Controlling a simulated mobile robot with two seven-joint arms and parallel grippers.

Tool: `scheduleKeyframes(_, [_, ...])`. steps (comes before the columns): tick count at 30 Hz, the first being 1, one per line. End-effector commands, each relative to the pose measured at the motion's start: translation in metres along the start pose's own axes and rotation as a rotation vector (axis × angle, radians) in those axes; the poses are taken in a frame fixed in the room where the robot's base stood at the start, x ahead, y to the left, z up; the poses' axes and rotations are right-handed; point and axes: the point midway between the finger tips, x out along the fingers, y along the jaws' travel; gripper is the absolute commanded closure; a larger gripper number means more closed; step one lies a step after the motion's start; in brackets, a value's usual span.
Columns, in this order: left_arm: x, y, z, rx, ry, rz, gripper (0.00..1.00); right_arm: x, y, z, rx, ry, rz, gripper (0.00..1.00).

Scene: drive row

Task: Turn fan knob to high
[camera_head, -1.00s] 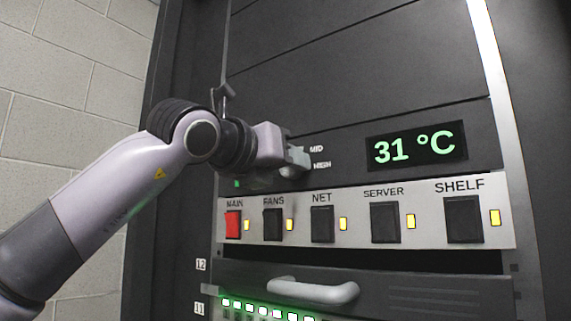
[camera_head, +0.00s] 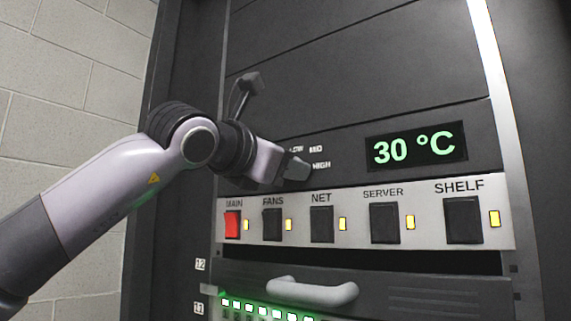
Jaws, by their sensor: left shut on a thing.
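My left gripper (camera_head: 297,169) reaches in from the left to the dark panel above the switch strip. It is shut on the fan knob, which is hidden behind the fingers. The wrist is rolled, with a dark bracket sticking up from it. The labels LOW (camera_head: 296,149), MID (camera_head: 315,149) and HIGH (camera_head: 321,165) show beside the fingers. I cannot see the knob's pointer. My right gripper is not in view.
A temperature display (camera_head: 417,149) to the right reads 30 °C in green. Below is a light strip (camera_head: 355,231) with a red MAIN switch (camera_head: 233,224), several black switches and lit yellow lamps. A pale drawer handle (camera_head: 313,291) juts out below.

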Motion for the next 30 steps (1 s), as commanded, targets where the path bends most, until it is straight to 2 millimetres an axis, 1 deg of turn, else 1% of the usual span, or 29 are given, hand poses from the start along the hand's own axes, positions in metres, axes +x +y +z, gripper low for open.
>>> scheduleKeyframes(13, [-0.001, 0.001, 0.002, 0.016, -0.004, 0.002, 0.91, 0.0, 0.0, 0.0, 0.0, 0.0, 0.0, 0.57])
scheduleKeyframes(14, [-0.001, 0.001, 0.002, 0.016, -0.004, 0.002, 0.57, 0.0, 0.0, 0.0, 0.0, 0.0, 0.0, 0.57])
scheduleKeyframes(15, [-0.001, 0.001, 0.001, 0.016, -0.004, 0.002, 0.44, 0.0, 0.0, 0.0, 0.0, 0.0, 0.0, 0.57])
scheduleKeyframes(16, [-0.001, 0.0, 0.001, 0.016, -0.004, 0.002, 0.35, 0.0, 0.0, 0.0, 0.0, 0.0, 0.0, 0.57])
scheduleKeyframes(25, [-0.001, 0.0, 0.0, 0.014, -0.002, 0.001, 0.35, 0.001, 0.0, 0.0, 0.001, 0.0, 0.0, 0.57])
scheduleKeyframes(28, [-0.008, 0.0, -0.001, 0.014, -0.003, 0.002, 0.35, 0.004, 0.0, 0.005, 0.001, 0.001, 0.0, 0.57])
scheduleKeyframes(30, [-0.017, -0.001, -0.002, 0.015, -0.005, 0.003, 0.35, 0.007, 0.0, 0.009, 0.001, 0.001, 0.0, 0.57])
